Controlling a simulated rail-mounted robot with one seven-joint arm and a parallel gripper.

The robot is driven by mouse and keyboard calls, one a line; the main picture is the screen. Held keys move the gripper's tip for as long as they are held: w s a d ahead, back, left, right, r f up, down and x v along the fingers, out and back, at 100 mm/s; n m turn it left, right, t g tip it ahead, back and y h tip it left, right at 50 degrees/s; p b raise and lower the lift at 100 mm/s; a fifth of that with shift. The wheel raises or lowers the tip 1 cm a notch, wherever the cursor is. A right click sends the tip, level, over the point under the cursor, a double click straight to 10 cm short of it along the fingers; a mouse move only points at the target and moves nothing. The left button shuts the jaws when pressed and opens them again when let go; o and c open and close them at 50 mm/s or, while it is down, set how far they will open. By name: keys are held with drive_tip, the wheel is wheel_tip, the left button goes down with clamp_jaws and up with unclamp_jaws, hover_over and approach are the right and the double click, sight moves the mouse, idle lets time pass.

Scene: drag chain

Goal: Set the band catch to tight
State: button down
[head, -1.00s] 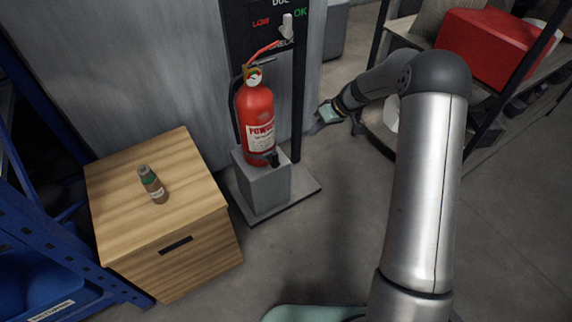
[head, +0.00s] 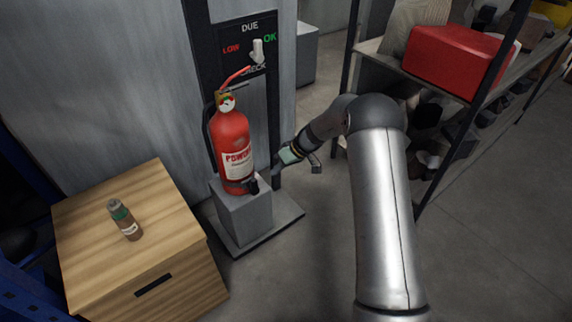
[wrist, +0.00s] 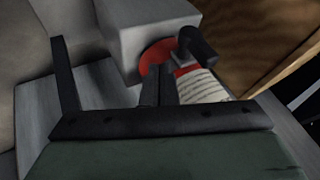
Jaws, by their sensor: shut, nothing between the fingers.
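A red fire extinguisher (head: 231,145) stands upright on a grey block, against a dark post. A dark band circles its lower body below the white label, with a black catch (head: 251,185) sticking out at the front right. I cannot read which setting the catch is in. My gripper (head: 277,172) is just right of the extinguisher, close to the catch but apart from it. In the wrist view, my gripper's fingers (wrist: 158,85) are together and empty. Beyond them show the catch (wrist: 197,45), the extinguisher's label (wrist: 200,86) and red body.
A dark panel (head: 244,45) marked DUE, LOW, OK and CHECK carries a white pointer (head: 257,51) above. A wooden cabinet (head: 160,225) with a small bottle (head: 124,219) stands at left. A shelf with a red box (head: 455,60) is at right. Floor between is clear.

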sight(252, 184)
drive_tip(key=shift+s+a+f+b, duration=0.2)
drive_tip(key=shift+s+a, duration=0.15)
drive_tip(key=shift+a, duration=0.35)
drive_tip(key=shift+s+a+f+b, duration=0.25)
drive_tip(key=shift+s+a, duration=0.15)
drive_tip(key=shift+a, duration=0.35)
drive_tip(key=shift+s+a+f+b, duration=0.2)
drive_tip(key=shift+s+a, duration=0.15)
drive_tip(key=shift+a, duration=0.35)
drive_tip(key=shift+d+r, duration=0.1)
